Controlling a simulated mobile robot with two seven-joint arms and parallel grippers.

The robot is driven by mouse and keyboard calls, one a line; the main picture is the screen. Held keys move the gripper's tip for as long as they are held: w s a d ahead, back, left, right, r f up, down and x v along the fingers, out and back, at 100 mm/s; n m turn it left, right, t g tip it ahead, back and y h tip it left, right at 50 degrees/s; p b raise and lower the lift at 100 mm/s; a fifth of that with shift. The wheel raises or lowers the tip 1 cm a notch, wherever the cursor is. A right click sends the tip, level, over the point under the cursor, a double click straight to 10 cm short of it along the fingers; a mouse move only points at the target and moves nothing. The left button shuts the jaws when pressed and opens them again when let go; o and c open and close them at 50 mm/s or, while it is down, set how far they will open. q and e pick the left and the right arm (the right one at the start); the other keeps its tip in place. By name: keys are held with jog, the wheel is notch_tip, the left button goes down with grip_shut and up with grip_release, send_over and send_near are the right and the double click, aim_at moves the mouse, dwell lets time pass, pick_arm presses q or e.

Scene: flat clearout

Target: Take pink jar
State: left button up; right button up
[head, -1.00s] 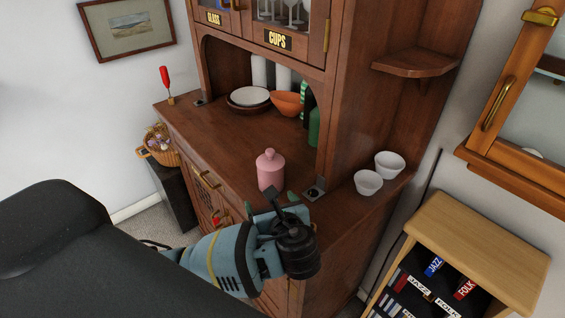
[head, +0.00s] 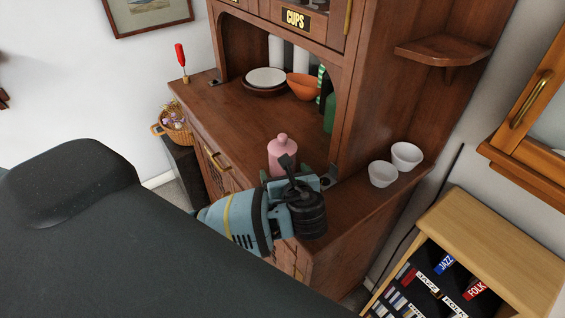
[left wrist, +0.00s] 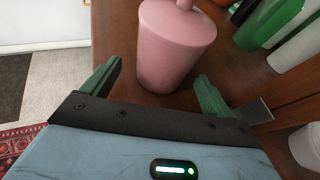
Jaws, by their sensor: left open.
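The pink jar (head: 282,152) with a knobbed lid stands upright on the wooden cabinet's counter (head: 232,120), near its front right part. In the left wrist view the jar (left wrist: 174,45) stands just ahead of and partly between the two green fingers. My left gripper (left wrist: 158,88) is open and empty, with one finger to each side of the jar's lower body. In the head view my left gripper (head: 290,177) is at the near side of the jar, and hides its lower part. My right gripper is not in view.
White bowls (head: 382,174) stand on the ledge to the right. An orange bowl (head: 303,86), stacked plates (head: 266,78) and green bottles (head: 330,112) stand behind the jar. A red-handled tool (head: 181,58) is at the far left. The counter left of the jar is clear.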

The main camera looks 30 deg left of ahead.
pick_arm(q)
jog(key=shift+x, duration=1.9)
jog(key=shift+w+d+r, duration=0.1)
jog(key=shift+w+r, duration=0.05)
jog(key=shift+r, duration=0.05)
jog(key=c, duration=1.2)
jog(key=shift+r, duration=1.6)
jog(key=shift+s+r, duration=0.2)
jog(key=shift+s, duration=0.05)
jog(key=s+r, duration=0.1)
jog(key=s, duration=1.4)
jog(key=shift+s+r, duration=0.2)
jog(key=shift+s, duration=0.1)
